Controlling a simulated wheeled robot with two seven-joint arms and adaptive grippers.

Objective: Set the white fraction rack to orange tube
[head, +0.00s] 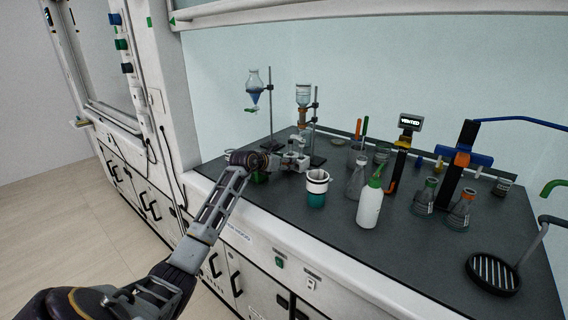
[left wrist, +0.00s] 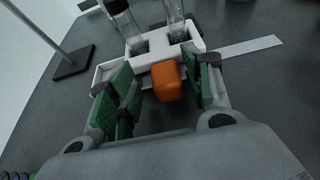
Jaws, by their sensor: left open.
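The white fraction rack (left wrist: 108,74) shows in the left wrist view, with clear tubes (left wrist: 135,38) standing in it and an orange block (left wrist: 167,81) at its near side. A pale flat strip (left wrist: 250,47) extends from it to the right. My left gripper (left wrist: 158,78) is open, its green-padded fingers on either side of the orange block, with gaps visible. Contact with the rack is unclear. In the head view my left gripper (head: 290,163) is low over the bench by the stand, and the rack is mostly hidden there. My right gripper is not in view.
A separating funnel (head: 254,86) hangs on a stand behind my gripper. A white-and-teal jar (head: 317,188), a wash bottle (head: 370,206) and flasks (head: 424,196) stand to the right. A round black grate (head: 493,273) lies at far right. Bare bench lies along the front.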

